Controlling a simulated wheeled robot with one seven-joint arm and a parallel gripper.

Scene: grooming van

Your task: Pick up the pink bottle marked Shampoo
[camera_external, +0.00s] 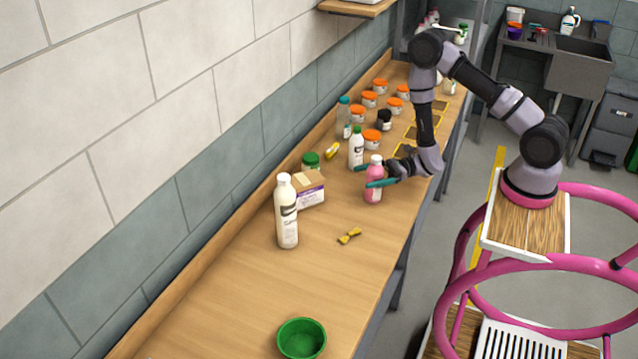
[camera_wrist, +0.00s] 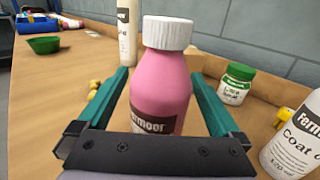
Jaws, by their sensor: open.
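The pink bottle (camera_external: 373,195) with a white cap stands upright on the wooden counter. In the wrist view the pink bottle (camera_wrist: 160,88) fills the middle, with a dark label band reading "Fermoor"; the lower label is hidden by my gripper, so I cannot read the word Shampoo. My gripper (camera_external: 370,176) is open, with one green finger on each side of the bottle's body. In the wrist view a gap shows between the bottle and each finger, so the jaws are around it but not closed on it.
A white bottle with a green cap (camera_external: 356,149) stands close behind. A tall white bottle (camera_external: 286,216), a carton (camera_external: 309,192) and a green-lidded jar (camera_wrist: 236,82) are nearby. A yellow bow (camera_external: 349,236) and a green bowl (camera_external: 302,338) lie nearer the front. Orange-lidded jars (camera_external: 371,138) stand further back.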

